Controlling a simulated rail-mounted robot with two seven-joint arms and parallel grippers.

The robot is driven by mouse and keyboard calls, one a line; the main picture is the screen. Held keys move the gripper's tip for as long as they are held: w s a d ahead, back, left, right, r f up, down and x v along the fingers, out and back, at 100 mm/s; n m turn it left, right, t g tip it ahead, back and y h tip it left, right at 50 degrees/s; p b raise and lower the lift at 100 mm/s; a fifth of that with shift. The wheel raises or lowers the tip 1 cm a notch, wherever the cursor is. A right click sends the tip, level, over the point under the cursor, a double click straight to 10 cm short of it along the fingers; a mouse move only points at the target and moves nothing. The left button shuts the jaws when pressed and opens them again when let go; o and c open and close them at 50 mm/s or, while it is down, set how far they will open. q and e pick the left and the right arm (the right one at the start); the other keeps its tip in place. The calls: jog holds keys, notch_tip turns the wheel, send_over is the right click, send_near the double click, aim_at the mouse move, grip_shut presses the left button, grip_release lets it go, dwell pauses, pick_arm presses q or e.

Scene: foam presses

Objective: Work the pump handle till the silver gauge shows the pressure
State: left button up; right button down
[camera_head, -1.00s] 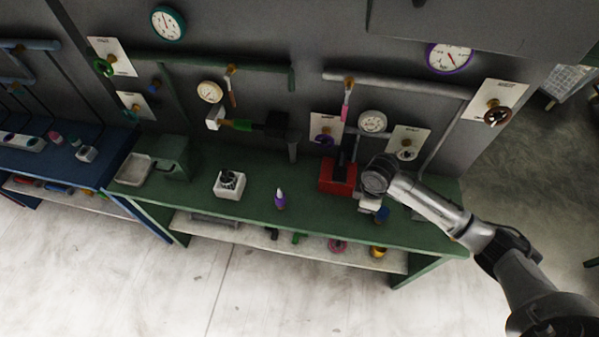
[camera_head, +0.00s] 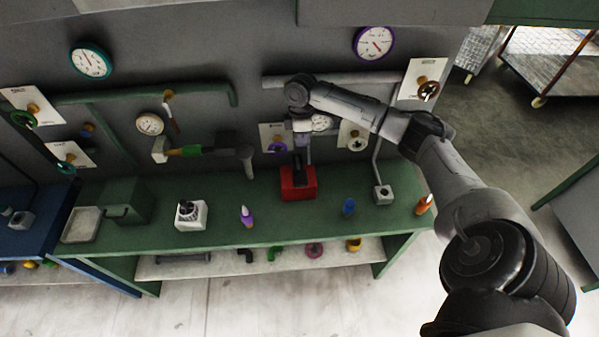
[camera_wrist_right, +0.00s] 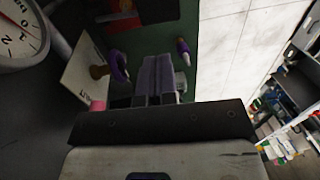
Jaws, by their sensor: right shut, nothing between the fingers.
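The red pump (camera_head: 298,184) stands on the green bench below the wall pipes. A dark part rises from its top, partly hidden by my right arm. My right gripper (camera_head: 302,150) points down above the pump, shut and empty. I cannot tell whether it touches the handle. In the right wrist view the closed fingers (camera_wrist_right: 155,65) lie side by side, with the red pump (camera_wrist_right: 128,8) beyond them at the top. The silver gauge (camera_head: 321,122) is partly hidden behind my arm. A gauge face (camera_wrist_right: 17,33) fills the wrist view's upper left corner, cut off. My left gripper is not in view.
A purple handwheel (camera_head: 277,147) is on the wall close left of my gripper. Bare bench (camera_head: 325,212) shows in front of the pump.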

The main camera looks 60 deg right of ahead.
aim_at(301, 178)
jog(key=shift+f, duration=0.1)
jog(key=f+p, duration=0.1)
jog(key=f, duration=0.3)
jog(key=a+f, duration=0.1)
jog(key=f, duration=0.4)
jog(key=s+f+p, duration=0.1)
jog(key=f, duration=0.3)
jog(key=shift+a+f+p, duration=0.3)
jog(key=shift+a+f, duration=0.05)
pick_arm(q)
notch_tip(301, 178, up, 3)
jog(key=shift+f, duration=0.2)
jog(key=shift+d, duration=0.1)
pick_arm(e)
jog(key=shift+f, duration=0.1)
